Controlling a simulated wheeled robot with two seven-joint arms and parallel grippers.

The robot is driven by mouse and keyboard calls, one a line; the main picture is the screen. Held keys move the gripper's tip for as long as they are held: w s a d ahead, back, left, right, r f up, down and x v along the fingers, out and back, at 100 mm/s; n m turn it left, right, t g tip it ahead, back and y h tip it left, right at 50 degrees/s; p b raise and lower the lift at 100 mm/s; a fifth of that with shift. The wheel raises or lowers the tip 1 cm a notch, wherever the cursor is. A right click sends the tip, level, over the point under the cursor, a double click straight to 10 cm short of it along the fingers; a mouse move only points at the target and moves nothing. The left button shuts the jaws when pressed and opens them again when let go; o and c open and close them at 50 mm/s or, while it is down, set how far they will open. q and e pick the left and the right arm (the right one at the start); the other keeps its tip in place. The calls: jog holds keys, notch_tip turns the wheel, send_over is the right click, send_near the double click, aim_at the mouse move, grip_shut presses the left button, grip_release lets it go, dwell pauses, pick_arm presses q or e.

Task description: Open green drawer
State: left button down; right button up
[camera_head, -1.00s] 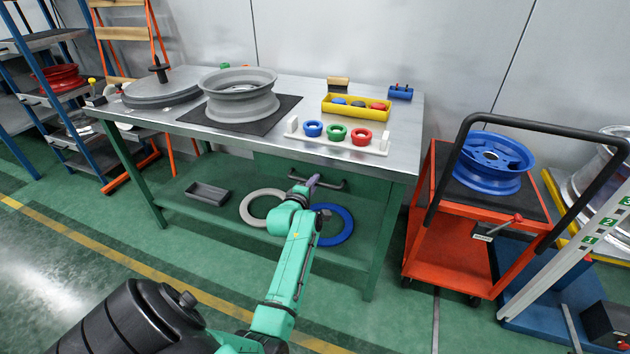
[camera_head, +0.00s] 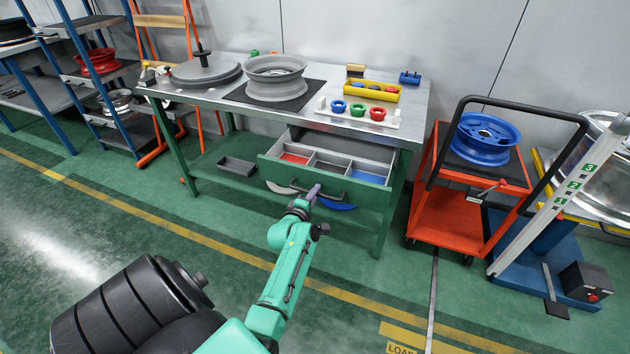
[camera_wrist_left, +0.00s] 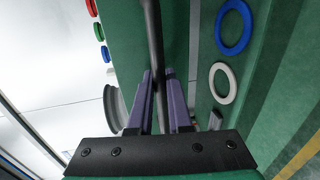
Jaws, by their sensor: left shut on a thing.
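The green drawer (camera_head: 328,187) under the workbench stands pulled out in the head view. Its inside shows compartments with a red, a grey and a blue floor. A dark bar handle (camera_head: 338,201) runs along its green front. My left gripper (camera_head: 314,191) is at the middle of this handle. In the left wrist view the two purple fingers (camera_wrist_left: 159,88) stand on either side of the dark handle bar (camera_wrist_left: 153,40), shut on it. My right gripper is not in view.
The metal workbench top (camera_head: 225,107) carries a grey wheel rim (camera_head: 276,78), a yellow bin (camera_head: 378,94) and colored rings. A grey tray (camera_head: 237,166) sits on the lower shelf. A red cart (camera_head: 440,212) with a blue wheel stands at right. Green floor in front is clear.

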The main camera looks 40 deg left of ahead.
pick_arm(q)
jog(key=shift+s+d, duration=0.1)
jog(key=shift+s, duration=0.1)
jog(key=c, duration=0.8)
grip_release()
jog(key=shift+c, duration=0.2)
jog(key=p+v, duration=0.8)
jog(key=v, duration=0.6)
jog(key=shift+s+d, duration=0.15)
jog(key=shift+s, duration=0.05)
